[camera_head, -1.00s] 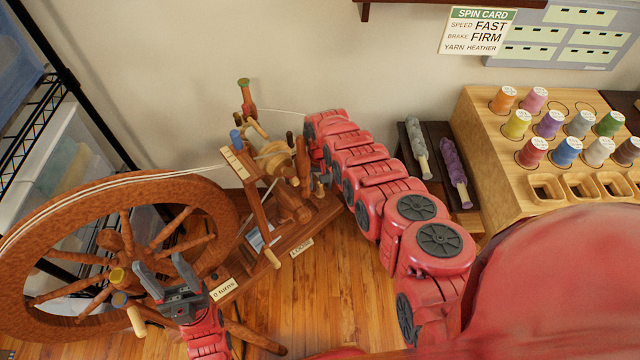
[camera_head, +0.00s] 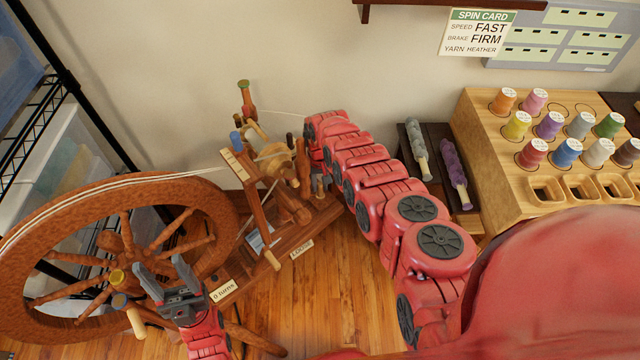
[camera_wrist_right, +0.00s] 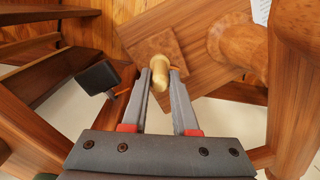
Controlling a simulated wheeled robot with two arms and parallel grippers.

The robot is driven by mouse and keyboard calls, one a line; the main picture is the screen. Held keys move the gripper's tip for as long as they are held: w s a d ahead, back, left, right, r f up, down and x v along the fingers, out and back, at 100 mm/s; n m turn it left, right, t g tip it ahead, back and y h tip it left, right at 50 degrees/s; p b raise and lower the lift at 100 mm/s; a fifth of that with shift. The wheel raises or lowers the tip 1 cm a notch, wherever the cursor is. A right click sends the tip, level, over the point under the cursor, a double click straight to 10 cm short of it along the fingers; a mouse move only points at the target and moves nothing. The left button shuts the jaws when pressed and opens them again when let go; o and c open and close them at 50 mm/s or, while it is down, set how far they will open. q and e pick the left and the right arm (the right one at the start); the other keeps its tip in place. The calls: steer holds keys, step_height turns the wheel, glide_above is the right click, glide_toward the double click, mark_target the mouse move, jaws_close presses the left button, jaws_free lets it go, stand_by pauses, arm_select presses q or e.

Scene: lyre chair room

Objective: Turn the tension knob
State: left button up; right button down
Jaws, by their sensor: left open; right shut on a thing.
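The wooden spinning wheel (camera_head: 190,195) stands at the left, with its flyer and bobbin part (camera_head: 275,160) on a sloping plank. In the right wrist view a pale, rounded wooden knob (camera_wrist_right: 159,66) sits between the fingertips of my right gripper (camera_wrist_right: 159,78), which is shut on it. I take this for the tension knob. In the head view my right arm hides that gripper and the knob. My left gripper (camera_head: 163,272) is open and empty, fingers up, in front of the wheel's spokes near a pale handle (camera_head: 136,320).
A tag reading "0 turns" (camera_head: 223,290) and another small tag (camera_head: 301,248) are on the plank. A spin card (camera_head: 478,32) on the wall reads FAST, FIRM, HEATHER. A wooden rack (camera_head: 480,125) of coloured spools stands at right. Bare floor (camera_head: 320,300) lies in front.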

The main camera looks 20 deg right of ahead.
mark_target(320, 184)
steer(key=n, duration=0.3)
steer(key=shift+n, duration=0.4)
steer(key=shift+n+b, duration=0.4)
steer(key=shift+n, duration=1.5)
steer(key=c, duration=0.7)
jaws_free()
steer(key=shift+r, duration=0.45)
step_height(320, 184, up, 17)
steer(key=p, duration=0.2)
steer(key=shift+f+p, duration=0.2)
steer(key=shift+p, duration=0.1)
